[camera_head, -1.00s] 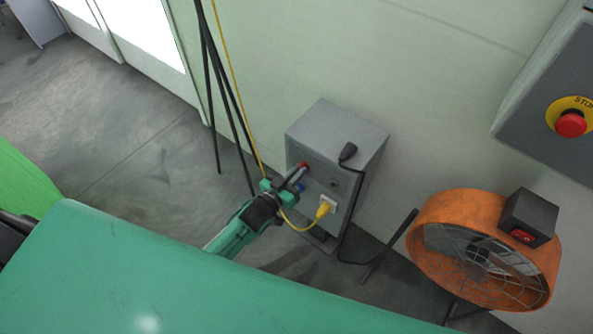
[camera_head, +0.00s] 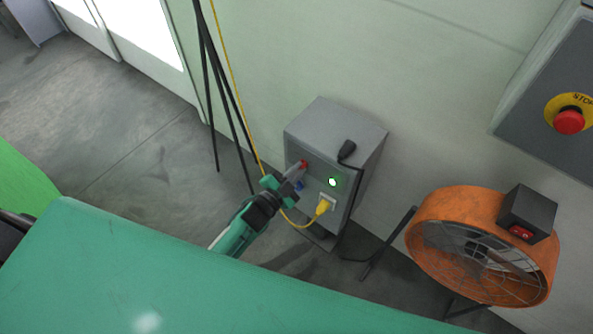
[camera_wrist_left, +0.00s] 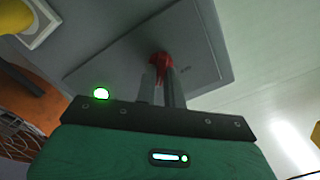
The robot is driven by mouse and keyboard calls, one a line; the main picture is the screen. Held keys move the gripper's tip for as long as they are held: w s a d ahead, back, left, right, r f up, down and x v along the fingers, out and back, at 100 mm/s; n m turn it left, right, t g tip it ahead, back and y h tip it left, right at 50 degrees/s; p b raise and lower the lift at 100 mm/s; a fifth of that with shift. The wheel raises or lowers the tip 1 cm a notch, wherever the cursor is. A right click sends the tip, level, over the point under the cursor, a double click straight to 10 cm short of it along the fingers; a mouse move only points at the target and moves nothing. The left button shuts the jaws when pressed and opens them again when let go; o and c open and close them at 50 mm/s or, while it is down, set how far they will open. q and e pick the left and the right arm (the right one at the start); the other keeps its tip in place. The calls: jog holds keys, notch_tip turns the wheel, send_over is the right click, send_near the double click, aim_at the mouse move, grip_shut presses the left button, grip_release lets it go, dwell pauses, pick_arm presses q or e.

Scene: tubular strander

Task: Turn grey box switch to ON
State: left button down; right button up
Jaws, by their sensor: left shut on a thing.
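The grey box (camera_head: 350,130) stands against the wall in the head view. Its red switch (camera_head: 304,164) is on the upper left of its front face; it also shows in the left wrist view (camera_wrist_left: 159,62). My left gripper (camera_head: 298,171) is shut on the red switch, with its two fingers on either side of the knob. A round indicator light (camera_head: 332,182) glows green on the front face; it also shows in the left wrist view (camera_wrist_left: 101,93). The switch's ON marking cannot be read. My right gripper is not in view.
A yellow plug (camera_head: 322,207) with a yellow cable sits in the box's socket. An orange fan (camera_head: 430,205) stands at the right. A panel with a red stop button (camera_head: 569,121) is at upper right. A green surface (camera_head: 130,270) fills the front.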

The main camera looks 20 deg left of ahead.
pick_arm(q)
jog(key=shift+m, duration=0.6)
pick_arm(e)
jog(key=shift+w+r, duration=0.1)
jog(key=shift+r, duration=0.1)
pick_arm(q)
jog(key=c, duration=1.5)
grip_release()
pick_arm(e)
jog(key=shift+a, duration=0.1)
